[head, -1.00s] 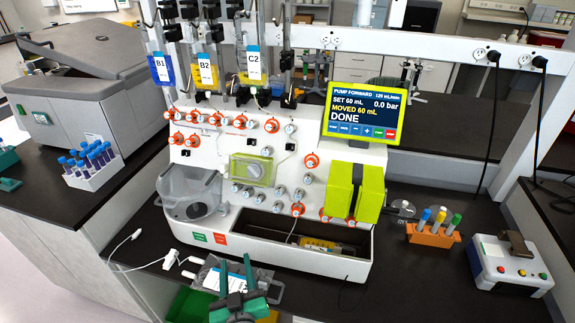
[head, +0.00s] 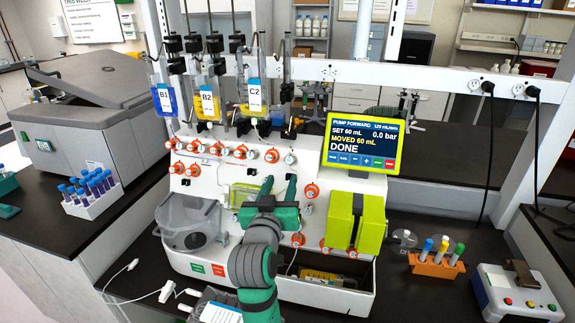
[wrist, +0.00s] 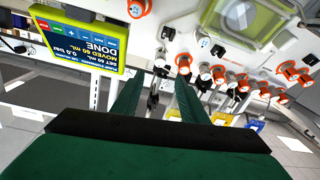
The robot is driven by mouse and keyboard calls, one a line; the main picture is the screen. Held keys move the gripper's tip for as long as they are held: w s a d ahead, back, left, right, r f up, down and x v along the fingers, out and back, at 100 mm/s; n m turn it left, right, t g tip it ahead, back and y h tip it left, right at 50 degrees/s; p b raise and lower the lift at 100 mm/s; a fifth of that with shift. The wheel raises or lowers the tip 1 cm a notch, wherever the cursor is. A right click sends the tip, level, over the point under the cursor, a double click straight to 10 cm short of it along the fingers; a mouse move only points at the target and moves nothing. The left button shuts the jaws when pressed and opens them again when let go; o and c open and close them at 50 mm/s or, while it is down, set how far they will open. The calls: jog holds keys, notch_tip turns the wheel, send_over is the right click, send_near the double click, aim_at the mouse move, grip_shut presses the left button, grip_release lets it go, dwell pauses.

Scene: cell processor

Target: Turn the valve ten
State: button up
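The white machine (head: 222,222) carries several small valves with orange rings and silver knobs. An upper row runs below the hanging bags, with one valve (head: 272,156) at its right part. Another valve (head: 311,191) sits just right of my gripper, and one (head: 298,240) lower down.
The screen (head: 360,141) reads DONE, set 60 mL, moved 60 mL, 0.0 bar. Yellow-green blocks (head: 355,220) stand right of my gripper. Bags B1 (head: 165,99), B2 (head: 207,104) and C2 (head: 255,97) hang above. My arm hides part of the panel's lower middle.

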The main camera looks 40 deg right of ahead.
aim_at(289, 160)
jog(key=x, duration=1)
jog(key=shift+f, duration=0.1)
grip_shut()
